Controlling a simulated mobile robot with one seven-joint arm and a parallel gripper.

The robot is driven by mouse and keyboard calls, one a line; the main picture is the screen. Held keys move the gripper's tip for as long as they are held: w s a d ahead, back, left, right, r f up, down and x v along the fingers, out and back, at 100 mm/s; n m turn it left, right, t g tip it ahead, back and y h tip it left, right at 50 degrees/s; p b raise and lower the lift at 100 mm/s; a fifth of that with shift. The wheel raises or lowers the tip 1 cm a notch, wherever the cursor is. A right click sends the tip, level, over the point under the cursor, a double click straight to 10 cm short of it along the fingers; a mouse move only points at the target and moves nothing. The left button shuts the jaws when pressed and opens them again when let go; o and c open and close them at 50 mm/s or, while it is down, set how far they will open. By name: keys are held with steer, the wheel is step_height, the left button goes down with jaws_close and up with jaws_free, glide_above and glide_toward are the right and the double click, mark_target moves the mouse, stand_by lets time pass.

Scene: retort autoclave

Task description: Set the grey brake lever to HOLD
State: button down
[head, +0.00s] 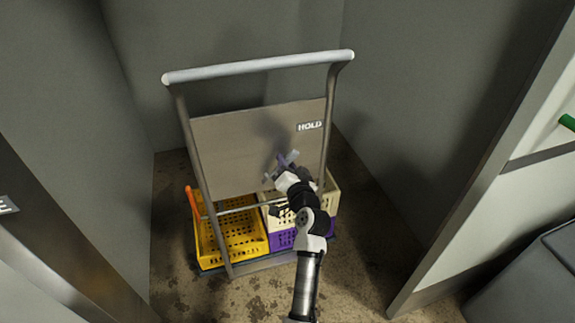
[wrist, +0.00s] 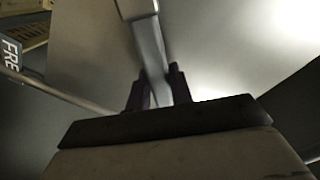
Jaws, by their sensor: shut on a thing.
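The grey brake lever (wrist: 150,45) runs down between the two dark fingers of my gripper (wrist: 157,88) in the wrist view. My gripper is shut on it. In the head view my gripper (head: 283,168) is in front of the cart's panel (head: 235,145), below and left of the HOLD label (head: 310,126). My gripper and arm hide most of the lever there. A label with the letters FRE (wrist: 11,54), cut off or partly hidden, shows at the left of the wrist view.
The cart's push handle (head: 260,66) rises above the panel. A yellow crate (head: 238,240), a cream crate (head: 330,200) and a purple crate (head: 285,240) sit on the cart. An orange lever (head: 193,203) is at the left. Grey walls close in behind and on both sides.

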steer(key=shift+a+r, duration=0.1)
steer(key=shift+r, duration=0.05)
steer(key=c, duration=1.2)
jaws_free()
steer(key=shift+c, duration=0.2)
steer(key=shift+s, duration=0.1)
